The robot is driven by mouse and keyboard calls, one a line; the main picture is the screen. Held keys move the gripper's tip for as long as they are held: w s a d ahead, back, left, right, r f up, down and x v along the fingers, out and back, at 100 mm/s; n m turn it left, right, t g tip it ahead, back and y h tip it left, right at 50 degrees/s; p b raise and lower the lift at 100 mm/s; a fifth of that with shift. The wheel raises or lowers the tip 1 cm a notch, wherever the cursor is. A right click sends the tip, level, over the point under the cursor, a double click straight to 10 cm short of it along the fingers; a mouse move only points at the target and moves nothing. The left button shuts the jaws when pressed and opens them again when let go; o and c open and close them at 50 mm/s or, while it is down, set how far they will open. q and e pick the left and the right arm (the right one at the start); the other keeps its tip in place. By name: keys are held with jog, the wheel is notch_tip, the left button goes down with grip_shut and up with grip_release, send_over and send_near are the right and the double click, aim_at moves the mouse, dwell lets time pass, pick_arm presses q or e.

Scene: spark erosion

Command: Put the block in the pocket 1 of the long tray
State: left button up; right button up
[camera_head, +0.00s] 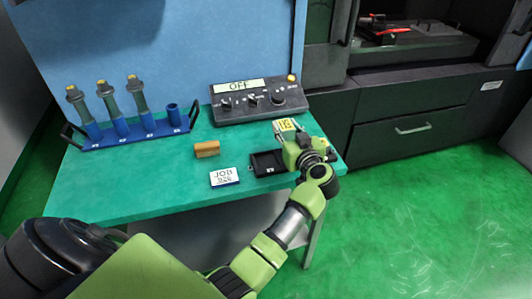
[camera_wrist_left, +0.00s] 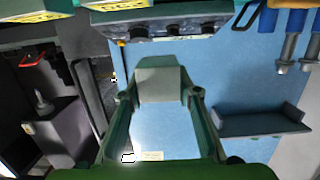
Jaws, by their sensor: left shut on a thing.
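My left gripper (camera_head: 284,133) reaches over the right end of the table, above and partly in front of a low black tray (camera_head: 254,167). In the left wrist view my left gripper (camera_wrist_left: 157,97) is shut on a grey-green block (camera_wrist_left: 160,82) between its fingertips. In the head view the block is hard to make out among the fingers, where a small yellow label shows. The right part of the black tray is hidden by my arm. My right gripper is not in view.
A blue rack (camera_head: 105,143) with several upright pieces stands at the left. A dark control panel (camera_head: 255,114) reading OFF stands behind. A tan brick-shaped piece (camera_head: 207,149) and a JOB card (camera_head: 224,177) lie left of the black tray. The table's front left is bare.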

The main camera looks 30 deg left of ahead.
pick_arm(q)
send_over(266, 162)
jog(key=f, duration=0.5)
jog(key=shift+w+d+f, duration=0.2)
jog(key=shift+w+d, duration=0.15)
jog(key=f, duration=0.4)
jog(key=shift+s+a, duration=0.3)
jog(key=shift+s, duration=0.05)
jog(key=o, duration=1.4)
jog(key=shift+f, duration=0.2)
jog(key=shift+c, duration=0.2)
jog(key=shift+r, duration=0.1)
